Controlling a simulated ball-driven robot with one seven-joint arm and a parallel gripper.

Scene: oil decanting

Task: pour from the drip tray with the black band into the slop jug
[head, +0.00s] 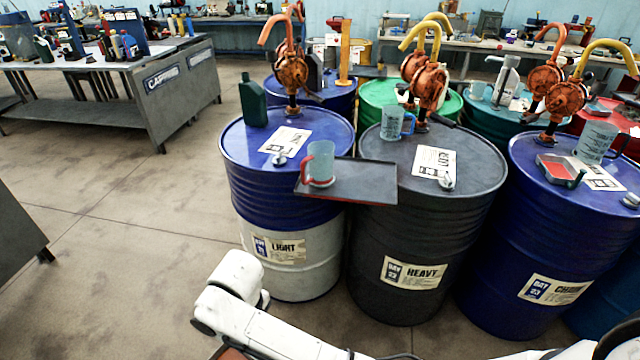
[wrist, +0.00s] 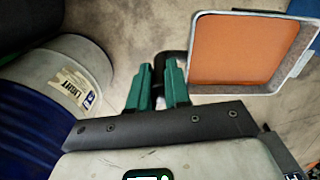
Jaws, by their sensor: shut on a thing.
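In the wrist view my gripper (wrist: 159,78) has its green fingers closed on the dark handle of a square drip tray (wrist: 196,50). The tray has a pale grey rim and an orange inside; I cannot tell whether the orange is oil. A black band on it is not clearly seen. In the head view my gripper is hidden. A clear jug with a red handle (head: 321,165) stands upright on a dark shelf-like tray. A blue-handled jug (head: 391,124) and a dark-handled jug (head: 595,143) stand on other drums. Which is the slop jug I cannot read.
The dark tray (head: 372,182) bridges the LIGHT drum (head: 290,225) and the HEAVY drum (head: 420,225). Orange pumps (head: 291,72), a green bottle (head: 252,103) and a small red tray (head: 558,170) stand on drums. Floor at left is clear.

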